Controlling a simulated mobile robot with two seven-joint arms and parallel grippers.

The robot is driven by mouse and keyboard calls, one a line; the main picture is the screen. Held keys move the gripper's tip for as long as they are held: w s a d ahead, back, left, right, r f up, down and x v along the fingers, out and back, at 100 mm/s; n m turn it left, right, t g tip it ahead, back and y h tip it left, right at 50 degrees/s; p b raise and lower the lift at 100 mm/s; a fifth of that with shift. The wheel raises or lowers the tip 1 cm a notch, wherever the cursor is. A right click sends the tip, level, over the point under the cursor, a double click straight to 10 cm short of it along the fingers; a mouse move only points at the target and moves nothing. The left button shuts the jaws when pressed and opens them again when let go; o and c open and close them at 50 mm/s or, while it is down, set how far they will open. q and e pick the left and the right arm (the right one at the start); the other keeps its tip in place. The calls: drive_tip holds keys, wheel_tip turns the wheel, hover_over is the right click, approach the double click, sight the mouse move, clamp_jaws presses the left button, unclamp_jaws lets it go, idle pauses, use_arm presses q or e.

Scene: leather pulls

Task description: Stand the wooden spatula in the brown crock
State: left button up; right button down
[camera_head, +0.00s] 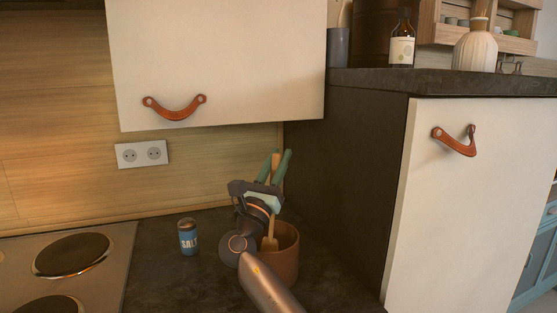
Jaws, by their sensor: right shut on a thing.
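The brown crock (285,264) stands upright on the dark counter, partly hidden by my right arm. My right gripper (275,167) is above the crock and shut on the wooden spatula (269,240). The spatula is close to upright. A bit of it shows between the green fingers, and its lower part shows at the crock's mouth, against the inner wall. The gripper's body hides its middle. I cannot tell whether its lower end touches the crock's bottom. My left gripper is not in view.
A blue salt shaker (188,237) stands left of the crock. The stove (105,262) is at the lower left. A white wall cabinet (215,60) hangs above. A dark tall cabinet side (335,170) rises close to the crock's right. Some bare counter lies in front of the shaker.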

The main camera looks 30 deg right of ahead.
drive_tip(key=c, duration=0.8)
unclamp_jaws()
drive_tip(key=shift+o, duration=0.7)
drive_tip(key=shift+f, duration=0.1)
